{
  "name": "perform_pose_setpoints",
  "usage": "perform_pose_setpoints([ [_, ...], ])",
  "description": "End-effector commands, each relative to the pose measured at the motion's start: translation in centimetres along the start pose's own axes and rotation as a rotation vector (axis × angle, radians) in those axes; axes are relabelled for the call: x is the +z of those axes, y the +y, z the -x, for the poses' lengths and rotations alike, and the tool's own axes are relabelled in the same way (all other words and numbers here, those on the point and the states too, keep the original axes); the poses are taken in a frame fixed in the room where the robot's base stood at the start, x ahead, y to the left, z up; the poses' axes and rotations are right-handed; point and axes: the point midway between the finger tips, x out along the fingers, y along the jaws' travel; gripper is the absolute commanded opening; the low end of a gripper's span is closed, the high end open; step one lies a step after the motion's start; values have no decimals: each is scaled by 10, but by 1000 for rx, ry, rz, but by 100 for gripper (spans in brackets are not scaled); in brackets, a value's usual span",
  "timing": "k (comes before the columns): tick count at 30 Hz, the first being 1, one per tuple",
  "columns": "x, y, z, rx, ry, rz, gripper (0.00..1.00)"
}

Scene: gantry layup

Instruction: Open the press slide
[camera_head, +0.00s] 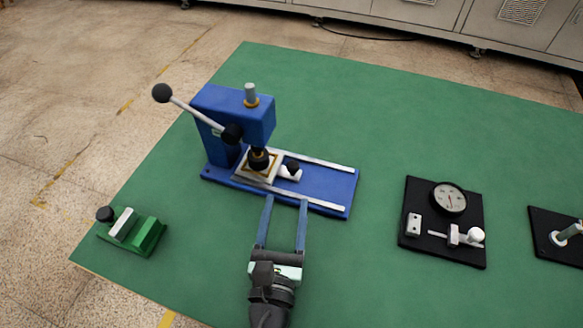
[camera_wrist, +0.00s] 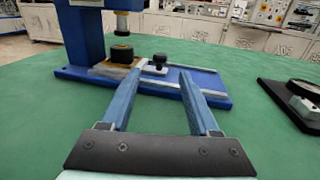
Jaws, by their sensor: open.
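A blue press (camera_head: 226,108) stands on the green table, with a lever ending in a black ball at its upper left. Its white slide (camera_head: 245,176) sits on the blue base under the ram. A white block with a black knob (camera_head: 292,168) is on the slide's right side; the knob also shows in the wrist view (camera_wrist: 160,60). My gripper (camera_head: 287,200) is open and empty, its two blue fingers pointing at the front edge of the press base. In the wrist view, the gripper (camera_wrist: 155,78) has the black knob between and beyond its fingertips, apart from them.
Two pale rails (camera_head: 312,163) run along the base, with bare blue base right of the slide. A green fixture (camera_head: 136,232) lies at left. A black plate with a dial gauge (camera_head: 449,199) and another black plate (camera_head: 552,240) lie at right. Green table (camera_head: 350,280) is clear between.

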Motion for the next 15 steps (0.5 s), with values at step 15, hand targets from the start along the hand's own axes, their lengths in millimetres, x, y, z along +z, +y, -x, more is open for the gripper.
perform_pose_setpoints([
  [15, 1, 0, -74, -1, -1, 0, 62],
])
